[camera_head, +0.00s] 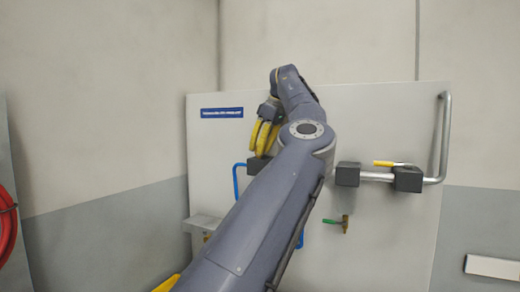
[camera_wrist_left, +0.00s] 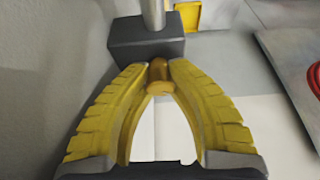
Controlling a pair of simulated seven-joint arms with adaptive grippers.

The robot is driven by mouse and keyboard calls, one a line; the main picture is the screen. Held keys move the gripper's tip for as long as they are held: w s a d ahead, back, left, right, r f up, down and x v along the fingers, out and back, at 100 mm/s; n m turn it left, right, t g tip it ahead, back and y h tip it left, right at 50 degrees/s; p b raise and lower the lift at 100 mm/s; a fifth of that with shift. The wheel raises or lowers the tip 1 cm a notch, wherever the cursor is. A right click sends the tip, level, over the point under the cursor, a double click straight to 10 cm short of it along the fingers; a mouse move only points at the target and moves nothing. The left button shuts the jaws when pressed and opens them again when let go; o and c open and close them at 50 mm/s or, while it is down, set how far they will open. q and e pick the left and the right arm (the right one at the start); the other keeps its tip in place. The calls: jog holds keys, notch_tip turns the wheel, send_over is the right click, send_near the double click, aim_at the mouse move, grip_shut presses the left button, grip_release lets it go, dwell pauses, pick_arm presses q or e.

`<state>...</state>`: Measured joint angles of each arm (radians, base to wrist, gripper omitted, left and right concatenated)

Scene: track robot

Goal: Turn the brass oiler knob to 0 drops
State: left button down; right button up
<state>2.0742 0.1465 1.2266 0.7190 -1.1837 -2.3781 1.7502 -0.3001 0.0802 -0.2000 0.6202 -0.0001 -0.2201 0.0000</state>
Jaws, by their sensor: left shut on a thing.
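The brass oiler knob (camera_wrist_left: 158,70) shows in the left wrist view, a small rounded brass piece against a dark grey block (camera_wrist_left: 146,52). My left gripper (camera_wrist_left: 158,76) has its two yellow fingers closed in on it, one tip on each side, shut on the knob. In the head view, my left gripper (camera_head: 261,148) is at the wall panel, fingers pointing down over a dark block (camera_head: 258,166). The knob is hidden there, and I cannot read any drop scale. My right gripper is in neither view.
A red hose (camera_head: 6,225) hangs far left. My arm covers the panel's lower middle.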

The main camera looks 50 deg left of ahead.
pick_arm(q)
jog(key=c, duration=1.1)
grip_release()
jog(key=shift+s+a, duration=0.1)
jog(key=shift+v, duration=2.4)
jog(key=w+d, duration=0.1)
jog(key=d, duration=0.2)
jog(key=w+d, duration=0.2)
jog(key=d, duration=0.2)
jog(key=w+d, duration=0.2)
jog(key=d, duration=0.2)
jog(key=shift+w, duration=0.1)
